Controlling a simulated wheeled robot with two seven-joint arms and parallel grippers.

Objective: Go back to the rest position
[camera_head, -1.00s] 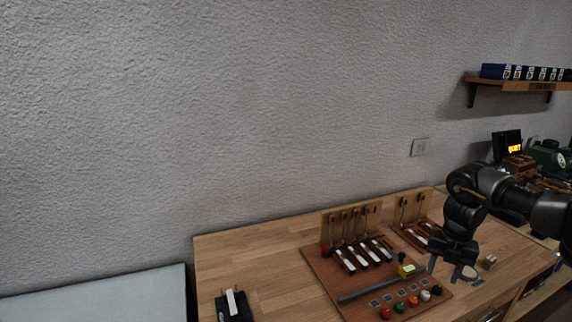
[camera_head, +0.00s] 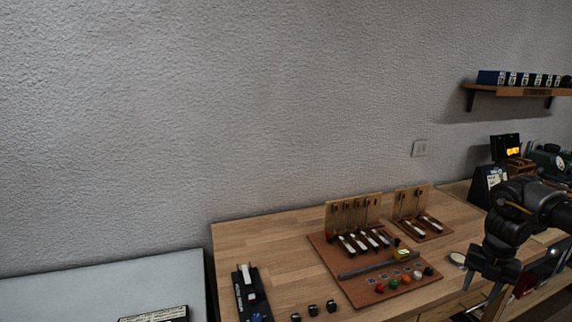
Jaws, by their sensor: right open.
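My right gripper (camera_head: 480,293) hangs at the lower right, past the front edge of the wooden workbench (camera_head: 285,262). It is open, and I see nothing between its fingers. The piano action board (camera_head: 325,252) lies on the bench to the left of it, with several white-topped keys and an upright back panel. A yellow block (camera_head: 402,254) sits on the board near a dark bar. Several coloured knobs line the board's front edge. My left gripper is out of the picture.
A smaller key unit (camera_head: 421,228) stands beside the board. A black device (camera_head: 250,293) and small black blocks (camera_head: 313,310) are at the front left. A shelf (camera_head: 515,90) hangs on the wall.

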